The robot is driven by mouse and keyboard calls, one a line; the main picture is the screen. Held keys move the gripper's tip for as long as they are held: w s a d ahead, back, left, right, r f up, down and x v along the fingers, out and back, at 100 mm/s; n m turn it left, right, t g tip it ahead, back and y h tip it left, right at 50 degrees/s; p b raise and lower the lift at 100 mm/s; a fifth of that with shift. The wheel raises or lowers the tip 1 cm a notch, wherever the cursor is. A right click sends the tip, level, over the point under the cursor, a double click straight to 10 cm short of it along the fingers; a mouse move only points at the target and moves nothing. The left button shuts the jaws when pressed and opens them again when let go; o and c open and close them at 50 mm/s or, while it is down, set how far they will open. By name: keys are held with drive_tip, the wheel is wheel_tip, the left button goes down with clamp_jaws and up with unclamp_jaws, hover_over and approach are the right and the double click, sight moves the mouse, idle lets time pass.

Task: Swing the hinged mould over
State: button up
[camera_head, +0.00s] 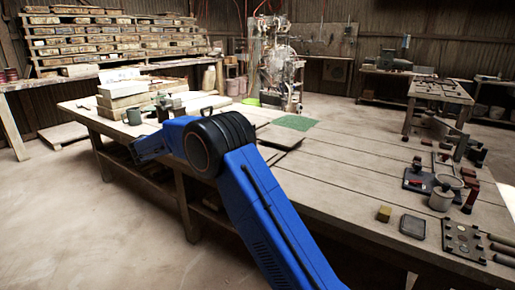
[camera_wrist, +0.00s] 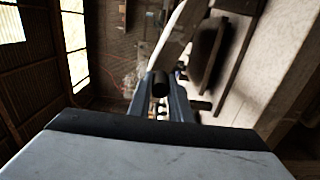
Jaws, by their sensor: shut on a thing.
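In the wrist view my gripper (camera_wrist: 165,103) has its two dark fingers closed around a short dark round bar or handle (camera_wrist: 161,81). A pale, long piece (camera_wrist: 181,30) lies just beyond the fingertips. I cannot tell whether it is joined to the bar. In the head view my blue arm reaches left over the long workbench (camera_head: 345,165), and my fingers are hidden behind it. The hinged mould cannot be clearly made out in either view; my arm covers part of the bench there.
A thin brown board (camera_head: 281,136) lies beside my arm. The bench middle is clear.

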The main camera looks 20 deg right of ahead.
drive_tip(key=shift+w+a+f, duration=0.2)
drive_tip(key=shift+f, duration=0.6)
drive_tip(key=shift+w+a+f, duration=0.15)
drive_tip(key=shift+f, duration=0.6)
drive_tip(key=shift+w+a+f, duration=0.2)
drive_tip(key=shift+f, duration=0.6)
drive_tip(key=o, duration=0.7)
drive_tip(key=shift+c, duration=0.2)
drive_tip(key=v, duration=0.8)
drive_tip(key=shift+d, duration=0.1)
